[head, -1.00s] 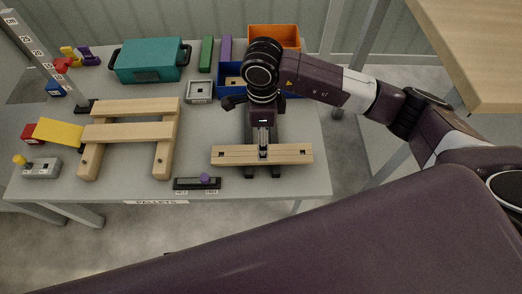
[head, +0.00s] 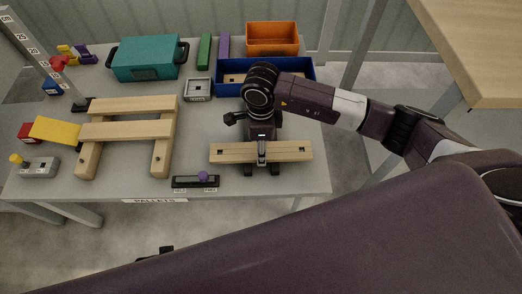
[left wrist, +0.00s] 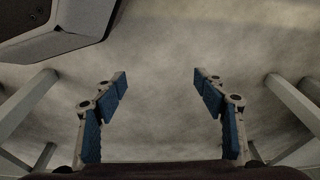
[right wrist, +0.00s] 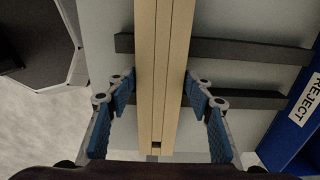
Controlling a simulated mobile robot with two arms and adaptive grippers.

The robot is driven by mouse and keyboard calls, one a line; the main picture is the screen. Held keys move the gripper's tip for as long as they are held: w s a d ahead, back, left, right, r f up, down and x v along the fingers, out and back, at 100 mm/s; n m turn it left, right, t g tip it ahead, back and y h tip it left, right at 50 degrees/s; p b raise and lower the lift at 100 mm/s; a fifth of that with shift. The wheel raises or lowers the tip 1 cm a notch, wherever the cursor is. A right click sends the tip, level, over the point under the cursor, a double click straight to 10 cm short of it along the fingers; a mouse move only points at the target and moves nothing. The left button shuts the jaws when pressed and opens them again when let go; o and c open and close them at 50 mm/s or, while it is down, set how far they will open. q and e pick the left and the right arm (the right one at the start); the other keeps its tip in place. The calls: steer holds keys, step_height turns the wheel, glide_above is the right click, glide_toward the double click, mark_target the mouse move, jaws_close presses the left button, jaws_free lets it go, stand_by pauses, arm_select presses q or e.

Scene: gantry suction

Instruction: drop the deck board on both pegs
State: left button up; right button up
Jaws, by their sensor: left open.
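The deck board (head: 230,152), pale wood with a dark square hole near each end, lies crosswise at the table's right front. In the head view my right gripper (head: 262,155) is over the board's middle. Whether the board rests on the dark rails or is just clear of them I cannot tell. The wooden frame (head: 162,150) at left carries two crosswise boards; small dark pegs (head: 84,158) show near its front ends. My left gripper (left wrist: 160,85) is open and empty above floor.
Two dark rails (right wrist: 240,100) lie under the board. A blue REJECT bin (head: 300,75) and orange bin (head: 272,38) stand behind it. A teal box (head: 145,58), grey fixture (head: 197,89), and a black slider block (head: 185,182) are nearby. The table between frame and board is mostly clear.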

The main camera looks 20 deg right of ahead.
steer(key=c, duration=0.8)
steer(key=shift+o, duration=0.2)
steer(key=shift+r, duration=0.15)
